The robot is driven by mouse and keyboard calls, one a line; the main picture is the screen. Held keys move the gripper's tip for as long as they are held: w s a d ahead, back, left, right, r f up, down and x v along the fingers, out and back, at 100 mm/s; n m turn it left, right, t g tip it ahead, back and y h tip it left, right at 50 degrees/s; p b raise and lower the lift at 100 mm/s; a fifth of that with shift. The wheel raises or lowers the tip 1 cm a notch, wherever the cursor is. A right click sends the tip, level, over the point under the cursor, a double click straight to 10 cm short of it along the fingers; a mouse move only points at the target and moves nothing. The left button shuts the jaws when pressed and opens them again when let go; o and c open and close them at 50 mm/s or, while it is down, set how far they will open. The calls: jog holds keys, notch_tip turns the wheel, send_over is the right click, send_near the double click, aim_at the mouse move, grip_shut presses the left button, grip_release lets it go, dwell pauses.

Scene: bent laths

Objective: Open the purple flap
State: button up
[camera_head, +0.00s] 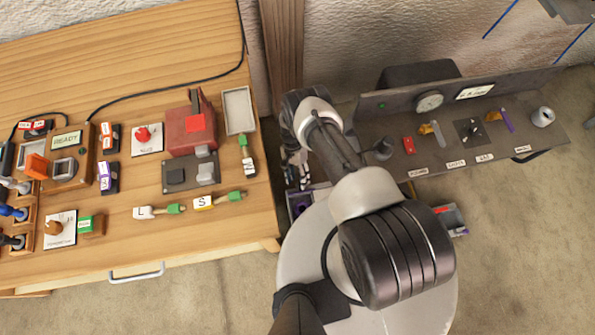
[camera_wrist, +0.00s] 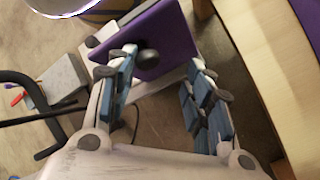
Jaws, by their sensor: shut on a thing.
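The purple flap (camera_wrist: 165,32) shows at the top middle of the wrist view as a tilted flat panel with a grey edge. A round black knob (camera_wrist: 148,57) stands on it. A small purple patch (camera_head: 300,203), perhaps the flap, shows beside my arm in the head view.
A wooden workbench (camera_head: 110,262) with boxes, switches and labelled plugs stands at left. A dark shelf (camera_head: 560,137) with a gauge and small tools runs along the wall at right. Open floor (camera_head: 520,250) lies at lower right. A dark bar (camera_wrist: 50,117) crosses the wrist view's left side.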

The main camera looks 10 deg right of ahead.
jog(key=v, duration=1.2)
